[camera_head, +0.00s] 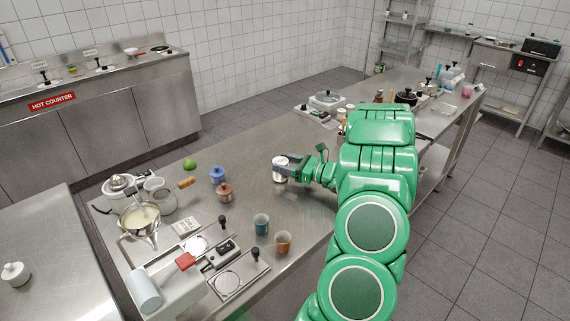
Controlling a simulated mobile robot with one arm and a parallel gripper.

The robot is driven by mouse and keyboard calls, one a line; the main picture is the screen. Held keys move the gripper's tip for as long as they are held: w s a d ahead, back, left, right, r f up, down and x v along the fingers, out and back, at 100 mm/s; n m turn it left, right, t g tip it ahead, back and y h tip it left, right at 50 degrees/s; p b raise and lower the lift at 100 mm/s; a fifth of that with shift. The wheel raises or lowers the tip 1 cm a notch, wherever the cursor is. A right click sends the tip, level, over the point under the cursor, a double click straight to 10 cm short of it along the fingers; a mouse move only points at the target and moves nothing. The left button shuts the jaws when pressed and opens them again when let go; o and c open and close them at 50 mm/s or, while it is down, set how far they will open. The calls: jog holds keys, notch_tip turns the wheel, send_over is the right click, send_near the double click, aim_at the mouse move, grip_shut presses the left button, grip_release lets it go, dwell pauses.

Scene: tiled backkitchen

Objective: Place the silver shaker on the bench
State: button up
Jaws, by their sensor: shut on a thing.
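The silver shaker (279,174) is a small, pale metallic cylinder near the middle of the head camera view. My gripper (284,167) is shut on it from the right, with the dark fingers around its upper part. The shaker looks upright. It is over the long steel bench (262,150); I cannot tell whether its base touches the surface. My green arm comes in from the lower right and hides part of the bench behind it.
A blue jar (217,175) and a brown jar (224,192) stand left of the shaker. A teal cup (261,223) and an orange cup (283,242) stand nearer. A scale (327,99) is farther back. Bare steel surrounds the shaker.

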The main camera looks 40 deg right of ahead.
jog(key=shift+f, duration=0.1)
jog(key=o, duration=1.3)
jog(key=shift+c, duration=0.2)
jog(key=shift+s+d, duration=0.25)
jog(key=shift+s, duration=0.2)
jog(key=shift+v, duration=5.5)
